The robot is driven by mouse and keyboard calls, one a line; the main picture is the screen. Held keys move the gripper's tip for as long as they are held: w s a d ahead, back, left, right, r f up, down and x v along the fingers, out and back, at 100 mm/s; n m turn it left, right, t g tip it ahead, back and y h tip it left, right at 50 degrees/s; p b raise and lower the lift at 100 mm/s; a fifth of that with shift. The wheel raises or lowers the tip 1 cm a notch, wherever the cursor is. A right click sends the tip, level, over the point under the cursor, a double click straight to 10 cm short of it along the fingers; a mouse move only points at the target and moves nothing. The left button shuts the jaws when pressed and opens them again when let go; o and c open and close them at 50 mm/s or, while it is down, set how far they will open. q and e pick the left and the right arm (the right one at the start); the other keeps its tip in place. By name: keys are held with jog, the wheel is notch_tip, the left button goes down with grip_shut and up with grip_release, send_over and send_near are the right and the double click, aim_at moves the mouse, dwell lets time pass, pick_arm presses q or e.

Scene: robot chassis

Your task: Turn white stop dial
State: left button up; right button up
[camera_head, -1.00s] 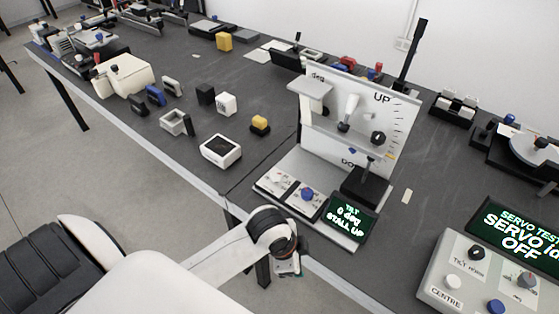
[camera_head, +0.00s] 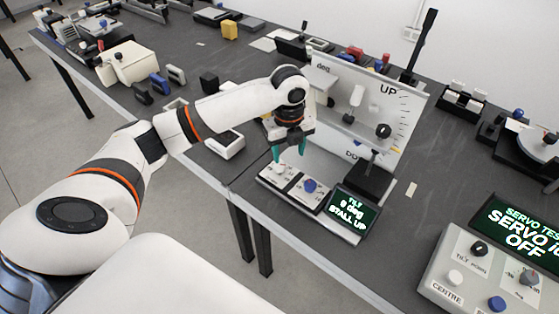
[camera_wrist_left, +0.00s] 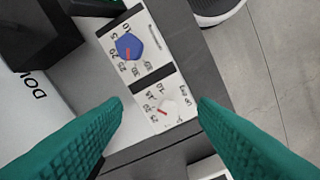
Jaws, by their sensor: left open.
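The white stop dial (camera_head: 279,169) sits on a white panel at the left end of the tilt rig's base, with a printed scale around it. My left gripper (camera_head: 290,156) is open, pointing down with teal fingers just above the dial panel. Its fingers (camera_wrist_left: 160,103) frame the dial, and nothing is between them. I cannot tell the exact height gap. My right gripper is not in view.
A blue dial (camera_head: 309,186) is close beside the white one. A display (camera_head: 352,210) reads "TILT", "deg", "STALL UP". The upright white board (camera_head: 400,100) and black block (camera_head: 368,180) stand behind. A servo box (camera_head: 470,270) is at right.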

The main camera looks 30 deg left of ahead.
aim_at(280, 167)
pick_arm(q)
jog(key=w+a+r+m, duration=0.1)
jog(key=a+r, duration=0.3)
jog(key=f, duration=0.6)
jog(key=f+p, duration=0.1)
jog(key=f, duration=0.5)
jog(key=shift+w+d+f, duration=0.1)
jog(key=shift+w+f, duration=0.05)
jog(key=shift+w, duration=0.05)
jog(key=c, duration=1)
jog(key=shift+p, duration=0.3)
